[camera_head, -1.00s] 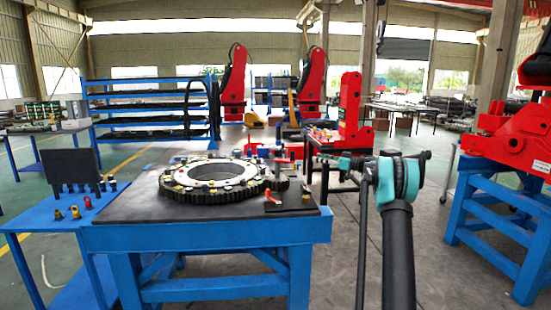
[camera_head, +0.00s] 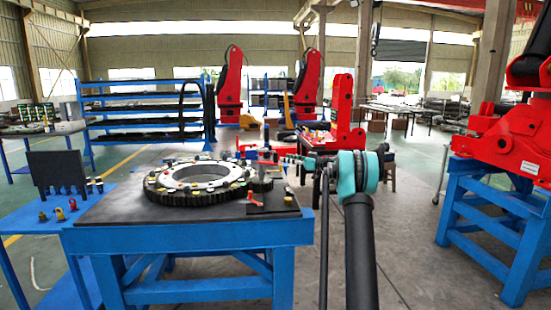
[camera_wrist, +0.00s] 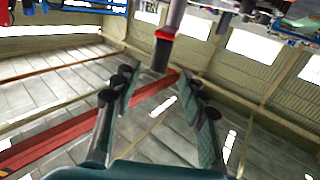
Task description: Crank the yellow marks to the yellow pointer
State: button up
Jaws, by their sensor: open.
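A dark toothed ring gear (camera_head: 200,184) with a pale top lies on the table (camera_head: 180,240). Small yellow, white and red pieces sit around its top; which are the yellow marks, and where the yellow pointer is, I cannot tell for sure. A small red upright piece (camera_head: 254,198) stands at the table's front right. My gripper (camera_head: 287,159) is raised beyond the table's right side and points left. In the wrist view my gripper (camera_wrist: 158,95) is open and empty. A dark handle with a red collar (camera_wrist: 164,36) shows ahead, between the fingers in the picture; contact is not visible.
A blue side table (camera_head: 105,212) with a dark upright panel (camera_head: 57,172) and small knobs (camera_head: 73,204) stands at left. A red machine on a blue stand (camera_head: 490,205) is at right. Blue shelving (camera_head: 145,112) is behind.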

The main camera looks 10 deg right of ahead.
aim_at(276, 163)
jog(key=x, duration=0.7)
jog(key=shift+w+a, duration=0.1)
jog(key=shift+a, duration=0.05)
jog(key=shift+c, duration=0.2)
grip_shut()
